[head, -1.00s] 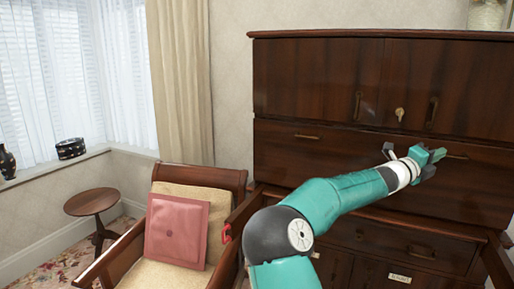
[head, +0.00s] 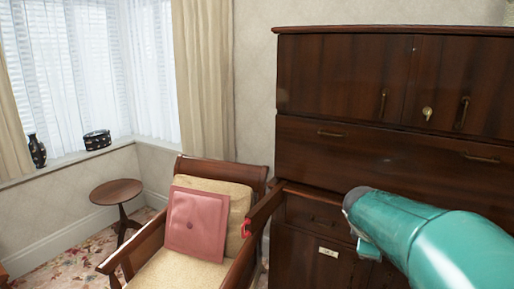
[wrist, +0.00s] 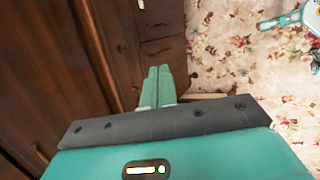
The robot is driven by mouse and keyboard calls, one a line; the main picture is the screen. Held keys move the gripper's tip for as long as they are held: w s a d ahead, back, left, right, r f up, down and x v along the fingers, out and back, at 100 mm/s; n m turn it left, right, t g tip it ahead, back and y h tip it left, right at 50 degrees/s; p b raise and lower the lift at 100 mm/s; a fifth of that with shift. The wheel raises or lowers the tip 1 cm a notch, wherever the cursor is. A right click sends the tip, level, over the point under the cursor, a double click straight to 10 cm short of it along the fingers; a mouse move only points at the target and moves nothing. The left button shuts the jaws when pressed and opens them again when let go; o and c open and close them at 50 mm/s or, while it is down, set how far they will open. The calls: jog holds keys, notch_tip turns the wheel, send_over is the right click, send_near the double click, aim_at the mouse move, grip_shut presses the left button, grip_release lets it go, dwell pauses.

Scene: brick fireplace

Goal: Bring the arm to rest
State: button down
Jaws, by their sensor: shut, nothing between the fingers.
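My gripper (wrist: 157,88) shows in the wrist view, its two teal fingers lying together with nothing between them. It points down past the front of the dark wooden cabinet (wrist: 50,70), with the patterned carpet below and to the right. In the head view only my teal arm shows, bent at the lower right in front of the cabinet (head: 340,75). The gripper itself is out of that view.
A wooden armchair (head: 262,212) with a pink cushion (head: 195,222) stands left of the cabinet, close to my arm. A small round table (head: 116,192) stands by the window wall. Patterned carpet (wrist: 225,50) lies open on the right in the wrist view.

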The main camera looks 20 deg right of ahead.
jog(key=s+a+m+t+y, duration=0.1)
jog(key=s+a+m+y, duration=0.2)
jog(key=a, duration=1.2)
jog(key=s+a+m+t+y, duration=0.2)
jog(key=s+a+m, duration=0.3)
jog(key=a, duration=1)
jog(key=shift+s+r+y, duration=0.2)
jog(key=shift+s+y, duration=0.5)
jog(key=shift+y, duration=0.2)
